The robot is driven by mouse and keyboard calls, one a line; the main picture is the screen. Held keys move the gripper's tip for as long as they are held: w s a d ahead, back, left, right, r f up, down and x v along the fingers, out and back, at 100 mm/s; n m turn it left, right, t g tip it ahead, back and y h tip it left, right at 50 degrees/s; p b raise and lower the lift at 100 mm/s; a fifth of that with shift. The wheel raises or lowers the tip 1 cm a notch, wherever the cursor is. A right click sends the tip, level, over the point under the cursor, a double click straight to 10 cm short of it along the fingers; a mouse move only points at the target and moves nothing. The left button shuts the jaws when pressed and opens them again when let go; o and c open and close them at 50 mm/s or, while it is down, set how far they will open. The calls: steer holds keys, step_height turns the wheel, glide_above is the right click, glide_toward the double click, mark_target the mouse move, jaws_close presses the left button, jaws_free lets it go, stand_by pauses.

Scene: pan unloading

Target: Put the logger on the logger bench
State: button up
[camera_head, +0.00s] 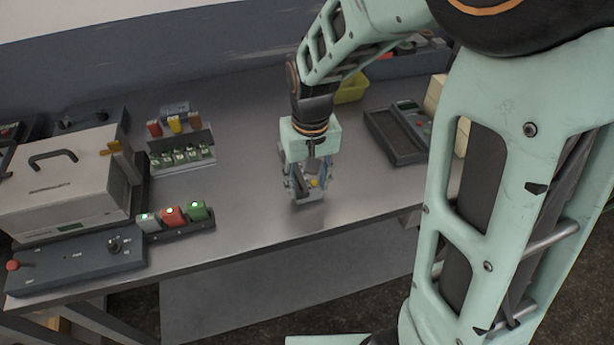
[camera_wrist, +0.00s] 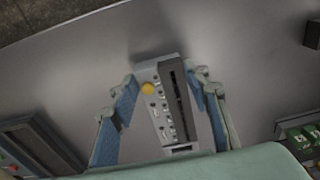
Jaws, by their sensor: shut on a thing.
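The logger (camera_wrist: 165,105) is a small grey box with a yellow round knob, a row of small controls and a dark strip on its face. In the head view the logger (camera_head: 311,191) is low over the front middle of the metal bench (camera_head: 250,215), partly hidden by the fingers. I cannot tell whether it touches the bench top. My gripper (camera_head: 310,175) points down and is shut on the logger. In the wrist view the blue-padded fingers (camera_wrist: 163,107) stand on either side of it.
A rack with red, green and grey blocks (camera_head: 178,220) stands at the front left, near a white case (camera_head: 65,185). A card rack (camera_head: 182,152) is behind. A dark tray device (camera_head: 396,135) and yellow bin (camera_head: 351,89) are right. Bare bench surrounds the logger.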

steer(key=o, duration=1.3)
steer(key=r, duration=1.2)
steer(key=shift+s+d+r+p, duration=0.1)
steer(key=shift+s+d+p, duration=0.05)
steer(key=shift+s+p, duration=0.25)
